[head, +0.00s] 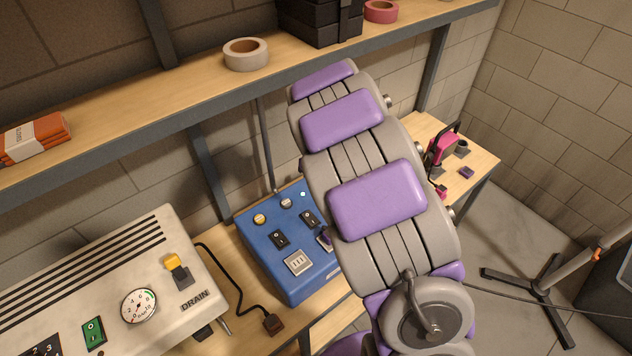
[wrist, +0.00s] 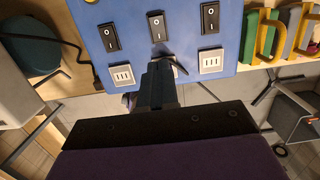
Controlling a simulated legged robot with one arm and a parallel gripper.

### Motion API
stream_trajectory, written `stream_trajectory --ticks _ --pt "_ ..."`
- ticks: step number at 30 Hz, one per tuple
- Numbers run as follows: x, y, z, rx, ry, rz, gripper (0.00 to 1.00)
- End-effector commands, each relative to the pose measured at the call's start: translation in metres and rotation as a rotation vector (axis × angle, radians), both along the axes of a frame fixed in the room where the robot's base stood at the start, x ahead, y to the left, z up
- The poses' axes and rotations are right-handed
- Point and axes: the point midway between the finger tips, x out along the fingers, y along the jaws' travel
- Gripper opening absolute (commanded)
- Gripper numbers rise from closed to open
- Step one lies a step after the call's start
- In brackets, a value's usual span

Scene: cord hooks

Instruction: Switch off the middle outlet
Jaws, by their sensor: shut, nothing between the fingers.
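The blue outlet box (head: 290,277) stands on the bench in the head view, partly hidden by my arm. In the wrist view its panel (wrist: 183,42) has three black rocker switches marked I and O: left (wrist: 110,37), middle (wrist: 156,25) and right (wrist: 210,18). White sockets show below the left (wrist: 123,75) and right (wrist: 210,62) switches. My gripper (wrist: 162,64) is shut and empty, just below the middle switch, covering the area of the middle socket. I cannot tell whether it touches the panel, or which way the middle rocker is set.
A beige machine marked DRAIN (head: 180,235) stands left of the box. A black cord ends in a loose plug (head: 273,323) on the bench between them. A shelf (head: 200,81) with tape rolls and dark cases runs above. A pink tool (head: 441,148) is at the right bench end.

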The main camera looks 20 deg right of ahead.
Motion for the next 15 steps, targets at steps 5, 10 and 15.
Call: stream_trajectory --ticks 5,10,15 --pt "0.006 0.005 -0.015 0.001 0.000 0.002 0.00" --pt "0.015 0.011 -0.035 0.002 0.000 0.000 0.00" --pt "0.015 0.011 -0.033 0.001 -0.003 0.000 0.00"
